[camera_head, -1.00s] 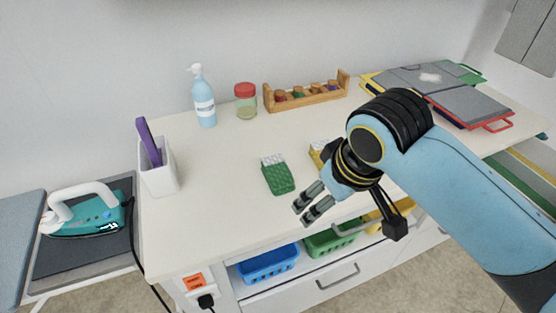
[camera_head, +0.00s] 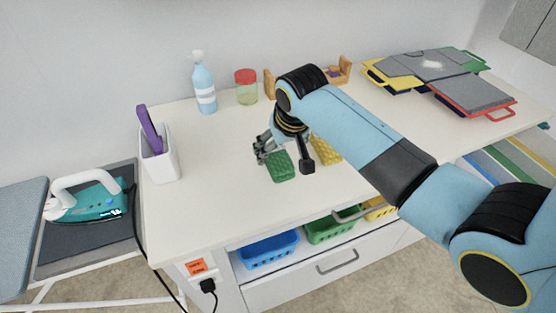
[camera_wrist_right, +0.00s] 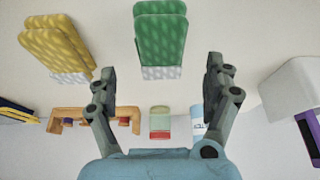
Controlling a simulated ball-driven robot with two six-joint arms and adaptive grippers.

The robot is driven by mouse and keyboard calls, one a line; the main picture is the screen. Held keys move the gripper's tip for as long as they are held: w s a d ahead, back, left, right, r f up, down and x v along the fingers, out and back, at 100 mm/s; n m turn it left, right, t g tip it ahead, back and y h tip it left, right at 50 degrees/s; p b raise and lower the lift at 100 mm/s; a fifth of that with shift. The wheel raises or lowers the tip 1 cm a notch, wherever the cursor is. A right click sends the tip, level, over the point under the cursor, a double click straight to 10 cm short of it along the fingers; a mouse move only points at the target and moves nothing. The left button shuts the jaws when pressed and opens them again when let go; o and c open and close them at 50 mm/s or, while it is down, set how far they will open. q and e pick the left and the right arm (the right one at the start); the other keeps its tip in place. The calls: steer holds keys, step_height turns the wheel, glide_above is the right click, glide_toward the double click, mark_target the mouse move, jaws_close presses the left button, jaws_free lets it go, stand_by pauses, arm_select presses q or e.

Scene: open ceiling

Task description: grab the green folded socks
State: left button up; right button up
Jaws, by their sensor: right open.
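The green folded socks (camera_head: 281,167) lie on the white table, near its middle in the head view. They also show at the top centre of the right wrist view (camera_wrist_right: 161,32), with a pale patterned end facing the gripper. My right gripper (camera_head: 262,149) is over the table at the far left end of the socks, its arm coming in from the right. In the wrist view my right gripper (camera_wrist_right: 161,75) is open and empty, its fingers apart on either side of the socks' line. My left gripper is not in view.
Yellow folded socks (camera_head: 326,150) lie just right of the green ones, also in the wrist view (camera_wrist_right: 57,45). A white holder (camera_head: 161,160), spray bottle (camera_head: 204,88) and jar (camera_head: 246,88) stand left and behind. The table's front left is clear.

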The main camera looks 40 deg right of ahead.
mark_target(279, 156)
steer(key=x, duration=0.5)
steer(key=shift+p, duration=0.3)
steer(key=shift+f, duration=0.3)
stand_by(0.3)
steer(key=c, duration=1.2)
steer(key=shift+c, duration=0.2)
